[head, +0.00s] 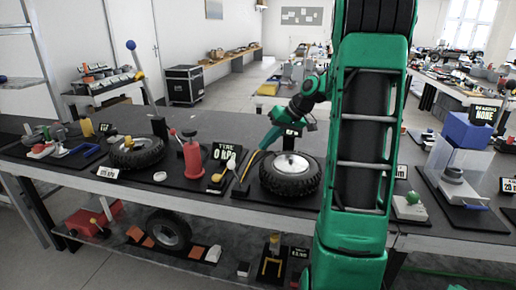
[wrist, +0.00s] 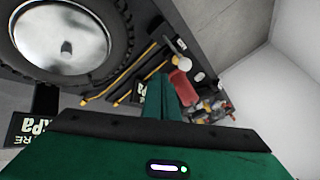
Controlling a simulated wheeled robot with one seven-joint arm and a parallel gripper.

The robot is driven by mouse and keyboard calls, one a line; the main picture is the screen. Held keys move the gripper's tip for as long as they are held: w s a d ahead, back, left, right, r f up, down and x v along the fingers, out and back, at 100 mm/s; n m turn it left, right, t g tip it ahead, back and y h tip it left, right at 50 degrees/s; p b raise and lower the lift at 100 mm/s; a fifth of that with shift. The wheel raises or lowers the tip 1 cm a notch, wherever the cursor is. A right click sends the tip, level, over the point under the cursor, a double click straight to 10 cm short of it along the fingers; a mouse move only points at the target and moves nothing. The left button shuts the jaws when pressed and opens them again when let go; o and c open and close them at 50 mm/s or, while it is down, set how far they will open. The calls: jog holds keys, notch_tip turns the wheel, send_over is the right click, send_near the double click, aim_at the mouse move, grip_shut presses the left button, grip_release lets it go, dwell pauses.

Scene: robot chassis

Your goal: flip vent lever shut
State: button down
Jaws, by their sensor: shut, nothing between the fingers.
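My gripper (head: 268,136) is shut and empty. It is above the bench beside the tyre (head: 291,174), whose silver hub faces up. In the wrist view, the green fingers (wrist: 160,96) are together, and the tyre (wrist: 68,35) fills the upper left. A small yellow-tipped part (head: 217,177) lies left of the tyre, near the red cylinder (head: 194,160); I cannot tell whether it is the vent lever. A black sign reading TYRE 0 kPa (head: 224,156) stands behind it. No part is clearly recognisable as the vent lever, so its position cannot be told.
Yellow-black rods (wrist: 118,75) lie beside the tyre, close to my fingers. A second tyre (head: 136,153) lies farther left on the bench (head: 160,188). A clear box with a blue block (head: 468,130) stands at right. My arm hides part of the bench.

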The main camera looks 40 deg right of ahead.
send_near(235, 174)
jog(key=w+d+f, duration=0.2)
jog(key=w+d, duration=0.1)
jog(key=d, duration=0.1)
jog(key=shift+w+a, duration=0.25)
jog(key=shift+a, duration=0.7)
jog(key=shift+w+a, duration=0.25)
jog(key=shift+a, duration=0.7)
jog(key=shift+d, duration=0.1)
